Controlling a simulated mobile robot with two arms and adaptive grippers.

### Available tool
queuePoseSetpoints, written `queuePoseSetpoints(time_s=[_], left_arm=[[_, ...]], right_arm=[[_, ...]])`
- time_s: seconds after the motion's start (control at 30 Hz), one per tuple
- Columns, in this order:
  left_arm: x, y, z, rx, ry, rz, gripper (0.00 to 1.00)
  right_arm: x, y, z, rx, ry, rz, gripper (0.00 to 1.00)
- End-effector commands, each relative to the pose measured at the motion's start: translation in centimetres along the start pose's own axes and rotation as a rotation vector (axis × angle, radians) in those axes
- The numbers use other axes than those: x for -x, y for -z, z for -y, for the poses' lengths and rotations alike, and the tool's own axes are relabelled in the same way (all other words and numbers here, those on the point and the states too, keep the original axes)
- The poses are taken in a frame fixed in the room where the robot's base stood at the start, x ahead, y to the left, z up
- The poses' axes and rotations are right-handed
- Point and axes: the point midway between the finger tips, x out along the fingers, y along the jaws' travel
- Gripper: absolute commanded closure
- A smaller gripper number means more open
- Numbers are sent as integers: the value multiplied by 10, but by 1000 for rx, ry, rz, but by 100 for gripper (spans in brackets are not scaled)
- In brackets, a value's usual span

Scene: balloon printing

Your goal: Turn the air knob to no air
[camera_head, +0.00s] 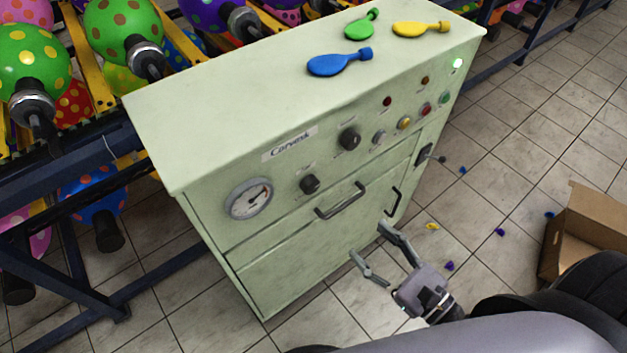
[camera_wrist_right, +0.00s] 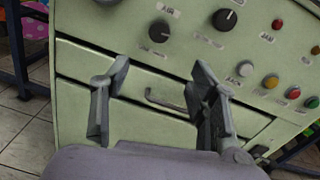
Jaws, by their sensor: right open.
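The pale green control cabinet (camera_head: 300,260) stands in the middle of the head view. Its sloped front has two black knobs: a smaller one (camera_head: 310,184) beside the gauge (camera_head: 249,199), and a larger one (camera_head: 349,138) further right. Both also show in the right wrist view, the left knob (camera_wrist_right: 159,33) and the right knob (camera_wrist_right: 226,20). My right gripper (camera_head: 370,241) is open and empty, in front of the cabinet and below the knobs. Its fingers (camera_wrist_right: 157,72) are apart from both knobs. My left gripper is out of view.
A drawer handle (camera_head: 341,202) sticks out below the knobs. Coloured buttons (camera_head: 404,123) sit to their right. Blue (camera_head: 338,64), green (camera_head: 360,25) and yellow (camera_head: 420,29) balloons lie on top. A cardboard box (camera_head: 590,235) stands at right; balloon racks are behind.

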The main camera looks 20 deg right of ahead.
Motion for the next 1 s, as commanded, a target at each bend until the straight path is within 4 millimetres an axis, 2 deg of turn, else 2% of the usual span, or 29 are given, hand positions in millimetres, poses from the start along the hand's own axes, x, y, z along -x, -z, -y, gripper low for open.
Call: queuePoseSetpoints(time_s=[0.23,0.6,0.8,1.0], left_arm=[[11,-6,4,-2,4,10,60],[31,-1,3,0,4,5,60],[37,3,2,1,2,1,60],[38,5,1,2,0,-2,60]], right_arm=[[-48,-4,2,5,4,8,46],[-126,-4,1,7,1,5,46],[-155,-2,1,7,0,3,46],[-166,0,0,8,-2,1,46]])
